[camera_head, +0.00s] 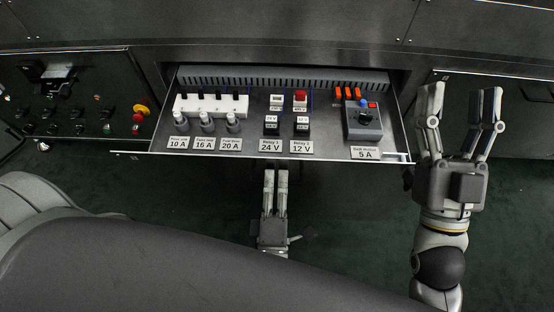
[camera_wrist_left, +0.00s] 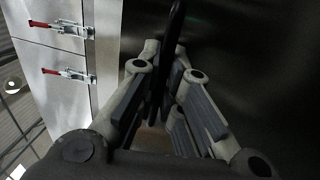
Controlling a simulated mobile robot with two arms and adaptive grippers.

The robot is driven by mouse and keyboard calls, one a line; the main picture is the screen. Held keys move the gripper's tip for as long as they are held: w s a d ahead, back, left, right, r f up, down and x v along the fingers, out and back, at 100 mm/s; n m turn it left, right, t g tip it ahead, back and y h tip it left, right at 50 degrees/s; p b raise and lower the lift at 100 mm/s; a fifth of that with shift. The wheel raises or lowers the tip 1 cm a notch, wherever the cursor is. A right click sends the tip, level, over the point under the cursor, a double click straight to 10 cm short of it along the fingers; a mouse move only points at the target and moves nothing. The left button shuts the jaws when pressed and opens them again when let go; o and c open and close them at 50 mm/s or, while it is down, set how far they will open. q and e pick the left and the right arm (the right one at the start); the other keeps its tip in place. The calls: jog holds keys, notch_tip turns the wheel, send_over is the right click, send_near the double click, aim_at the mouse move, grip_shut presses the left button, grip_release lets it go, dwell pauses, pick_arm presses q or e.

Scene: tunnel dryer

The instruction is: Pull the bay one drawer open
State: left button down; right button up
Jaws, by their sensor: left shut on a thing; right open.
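The drawer (camera_head: 330,150) stands pulled out of the dark cabinet, its inside in view. It holds fuses, relays and a grey switch box behind printed labels. My left gripper (camera_head: 275,175) is at the middle of the drawer's front edge, its fingertips just below that edge. In the left wrist view my left gripper (camera_wrist_left: 160,95) is closed around a dark upright bar (camera_wrist_left: 170,60), which looks like the drawer handle; the head view hides the handle. My right gripper (camera_head: 462,100) is open and empty, just right of the drawer's right front corner.
A control panel (camera_head: 85,110) with black knobs and a red button is left of the drawer. Another dark cabinet front (camera_head: 510,120) is behind my right gripper. The green floor (camera_head: 350,205) before the drawer is clear. Red-handled latches (camera_wrist_left: 65,74) show in the left wrist view.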

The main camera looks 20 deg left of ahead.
pick_arm(q)
jog(key=shift+s+d, duration=0.2)
jog(key=shift+s, duration=0.4)
pick_arm(e)
jog(key=shift+w+f+g, duration=0.25)
jog(key=shift+f+g, duration=0.05)
pick_arm(q)
jog(key=c, duration=1.9)
grip_release()
jog(key=shift+s, duration=0.1)
jog(key=v, duration=0.7)
jog(key=shift+s+f, duration=0.1)
jog(key=shift+s, duration=0.05)
